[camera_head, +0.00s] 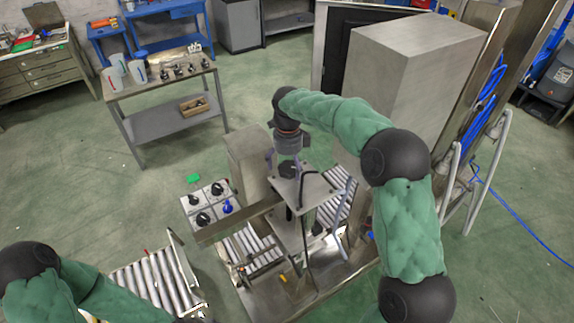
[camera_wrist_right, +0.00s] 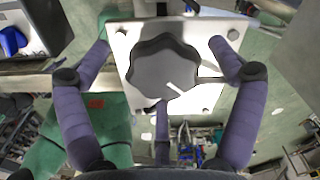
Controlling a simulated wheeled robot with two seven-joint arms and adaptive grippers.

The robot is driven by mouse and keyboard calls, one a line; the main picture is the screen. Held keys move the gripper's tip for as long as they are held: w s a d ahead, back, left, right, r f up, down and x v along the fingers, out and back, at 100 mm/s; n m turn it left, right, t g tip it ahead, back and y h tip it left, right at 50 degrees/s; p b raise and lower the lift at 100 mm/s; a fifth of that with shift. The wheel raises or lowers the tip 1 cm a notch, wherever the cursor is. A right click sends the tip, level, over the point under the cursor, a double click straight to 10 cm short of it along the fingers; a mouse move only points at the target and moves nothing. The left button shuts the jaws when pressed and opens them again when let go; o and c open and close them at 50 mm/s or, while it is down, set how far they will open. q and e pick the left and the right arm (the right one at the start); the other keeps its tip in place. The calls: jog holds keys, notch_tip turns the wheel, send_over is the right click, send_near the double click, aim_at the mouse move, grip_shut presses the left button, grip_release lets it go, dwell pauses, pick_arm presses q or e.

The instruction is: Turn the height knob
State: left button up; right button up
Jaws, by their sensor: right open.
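The height knob, dark grey and lobed with a white pointer line, sits on a square metal plate (camera_wrist_right: 130,38) with corner bolts. The knob (camera_wrist_right: 152,75) is in the middle of the right wrist view, its pointer slanting toward the lower right. In the head view the knob (camera_head: 288,170) is small and partly covered by my gripper, on top of the plate (camera_head: 318,188). My right gripper (camera_head: 286,163) is over the knob, its purple fingers (camera_wrist_right: 163,62) spread around it with visible gaps at the sides. My left gripper is out of view; only its green arm shows at the lower left.
A panel (camera_head: 188,205) with black knobs and a blue knob stands left of the post. Roller conveyors (camera_head: 150,280) lie below and left. A big metal cabinet (camera_head: 405,90) stands behind my right arm. A workbench (camera_head: 160,75) is at the back left, with open floor around it.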

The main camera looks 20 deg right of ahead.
aim_at(289, 166)
notch_tip(289, 166, up, 12)
dwell(0.5)
jog(key=shift+w+a+f, duration=0.1)
jog(key=shift+w, duration=0.05)
jog(key=f+m+p, duration=0.2)
jog(key=f+m, duration=0.2)
jog(key=m, duration=0.8)
jog(key=f+m+p, duration=0.2)
jog(key=f+m, duration=0.2)
jog(key=m, duration=0.7)
jog(key=f+m+p, duration=0.2)
jog(key=f+m, duration=0.2)
jog(key=m, duration=0.8)
jog(key=shift+s+d+m, duration=0.25)
jog(key=shift+m, duration=0.05)
